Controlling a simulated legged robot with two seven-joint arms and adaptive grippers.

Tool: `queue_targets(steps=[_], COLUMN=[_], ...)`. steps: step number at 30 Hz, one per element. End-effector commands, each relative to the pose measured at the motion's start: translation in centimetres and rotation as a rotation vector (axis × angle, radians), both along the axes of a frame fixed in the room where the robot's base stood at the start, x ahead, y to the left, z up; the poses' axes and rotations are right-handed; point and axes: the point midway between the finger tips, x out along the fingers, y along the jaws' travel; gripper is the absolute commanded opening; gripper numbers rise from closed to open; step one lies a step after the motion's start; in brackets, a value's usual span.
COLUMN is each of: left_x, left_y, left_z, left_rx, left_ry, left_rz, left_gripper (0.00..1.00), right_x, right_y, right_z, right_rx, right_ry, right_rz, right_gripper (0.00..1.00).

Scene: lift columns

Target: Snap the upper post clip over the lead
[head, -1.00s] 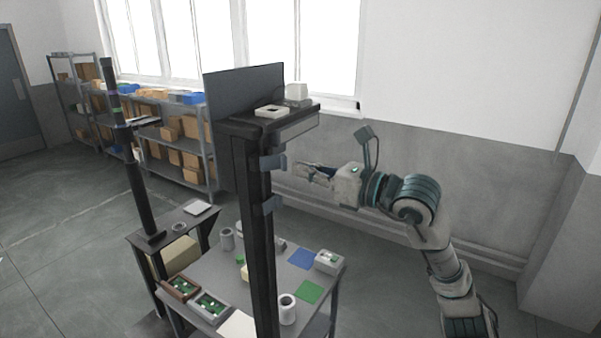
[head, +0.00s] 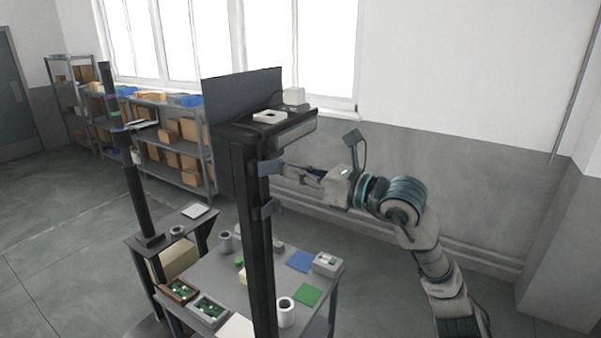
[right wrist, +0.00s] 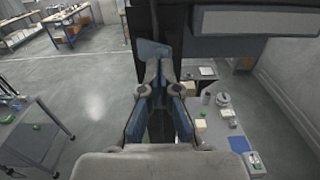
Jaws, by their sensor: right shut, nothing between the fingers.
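The upper post clip (head: 268,167) is a blue-grey piece on the side of the tall dark post (head: 237,195). It also shows in the right wrist view (right wrist: 150,48), just beyond the fingertips. A similar lower clip (head: 270,207) sits below it on the same post. My right gripper (head: 287,170) reaches in from the right, its fingers close together and empty, with the tips at the upper clip. In the right wrist view the fingertips (right wrist: 160,70) overlap the clip's lower edge; I cannot tell whether they touch it. I cannot make out the lead. My left gripper is not in view.
A shelf (head: 262,128) with a white frame and a small white block tops the post. Below, a grey table (head: 250,274) holds cups, trays and blue and green mats. A dark pole (head: 137,190) stands at left. Open floor lies between it and the back shelving.

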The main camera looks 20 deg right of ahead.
Motion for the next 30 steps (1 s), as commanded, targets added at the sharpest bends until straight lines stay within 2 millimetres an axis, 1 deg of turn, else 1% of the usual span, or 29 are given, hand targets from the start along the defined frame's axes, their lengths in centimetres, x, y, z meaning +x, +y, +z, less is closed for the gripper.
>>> queue_targets(steps=[9, 13, 30], left_x=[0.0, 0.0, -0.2], left_y=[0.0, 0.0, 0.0], left_z=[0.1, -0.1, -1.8], left_rx=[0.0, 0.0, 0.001], left_ry=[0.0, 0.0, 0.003], left_rz=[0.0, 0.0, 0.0], left_gripper=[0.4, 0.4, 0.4], right_x=[0.2, -0.1, -4.0], right_y=[0.2, -0.1, -3.2], right_z=[0.0, 0.0, -0.1], right_rx=[0.0, 0.001, -0.001], right_ry=[0.0, -0.001, -0.001], right_rz=[0.001, 0.0, -0.001], right_gripper=[0.0, 0.0, 0.0])
